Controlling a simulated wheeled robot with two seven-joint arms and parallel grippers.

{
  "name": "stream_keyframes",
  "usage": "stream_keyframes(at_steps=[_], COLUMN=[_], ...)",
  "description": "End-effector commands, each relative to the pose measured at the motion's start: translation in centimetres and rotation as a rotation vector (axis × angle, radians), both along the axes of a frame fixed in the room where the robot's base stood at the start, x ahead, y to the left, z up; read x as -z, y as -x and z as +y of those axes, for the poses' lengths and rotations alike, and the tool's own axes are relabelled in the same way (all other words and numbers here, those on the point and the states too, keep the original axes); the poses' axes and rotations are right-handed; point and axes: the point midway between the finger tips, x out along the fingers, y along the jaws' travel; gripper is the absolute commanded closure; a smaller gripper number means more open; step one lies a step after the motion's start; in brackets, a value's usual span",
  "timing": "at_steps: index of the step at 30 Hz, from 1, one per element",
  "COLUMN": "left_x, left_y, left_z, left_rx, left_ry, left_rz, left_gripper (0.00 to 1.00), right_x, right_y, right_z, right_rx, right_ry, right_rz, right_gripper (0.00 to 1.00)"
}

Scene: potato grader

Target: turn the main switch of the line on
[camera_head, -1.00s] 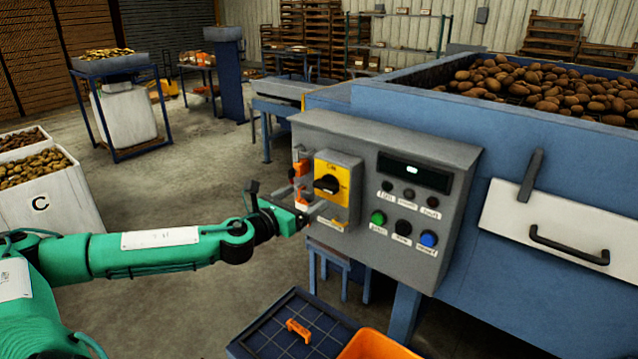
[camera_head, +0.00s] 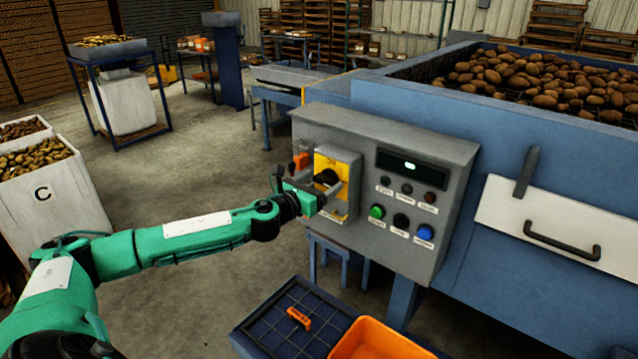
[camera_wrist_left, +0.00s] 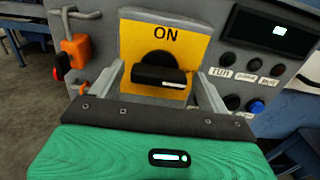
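The main switch is a black rotary knob (camera_head: 327,177) on a yellow plate (camera_head: 345,162), on the left part of the grey control box. In the left wrist view the knob (camera_wrist_left: 160,76) has its handle lying about level, and "ON" is printed above it on the yellow plate (camera_wrist_left: 185,40). My left gripper (camera_head: 325,190) is at the switch. In the left wrist view its two fingers (camera_wrist_left: 160,88) stand apart, one on each side of the knob, with gaps to it. My right gripper is not in view.
The grey control box (camera_head: 452,165) has a display, lamps and green, black and blue buttons (camera_head: 425,232). An orange padlock (camera_wrist_left: 75,50) hangs on the box's left side. A blue-framed table with an orange bin (camera_head: 385,335) is below. Potatoes fill the hopper behind.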

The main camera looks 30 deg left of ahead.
Motion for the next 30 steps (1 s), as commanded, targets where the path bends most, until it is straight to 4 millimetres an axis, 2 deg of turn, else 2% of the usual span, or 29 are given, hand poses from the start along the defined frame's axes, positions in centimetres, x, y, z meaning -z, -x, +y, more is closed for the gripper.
stream_keyframes(at_steps=[1,5,6,17,30], left_x=[0.0,0.0,0.0,0.1,0.2], left_y=[0.0,0.0,0.0,0.0,0.0], left_z=[0.0,0.0,0.0,0.1,0.3], left_rx=[0.0,0.0,0.0,-0.001,0.0], left_ry=[0.0,0.0,0.0,0.063,0.414], left_rz=[0.0,0.0,0.0,0.005,0.033], left_gripper=[0.32,0.58,0.59,0.59,0.59], right_x=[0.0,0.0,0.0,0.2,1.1], right_y=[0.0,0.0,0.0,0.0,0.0], right_z=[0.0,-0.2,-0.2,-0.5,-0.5], right_rx=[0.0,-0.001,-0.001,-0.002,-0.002], right_ry=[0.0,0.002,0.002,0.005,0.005], right_rz=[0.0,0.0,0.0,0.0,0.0], right_gripper=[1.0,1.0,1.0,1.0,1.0])
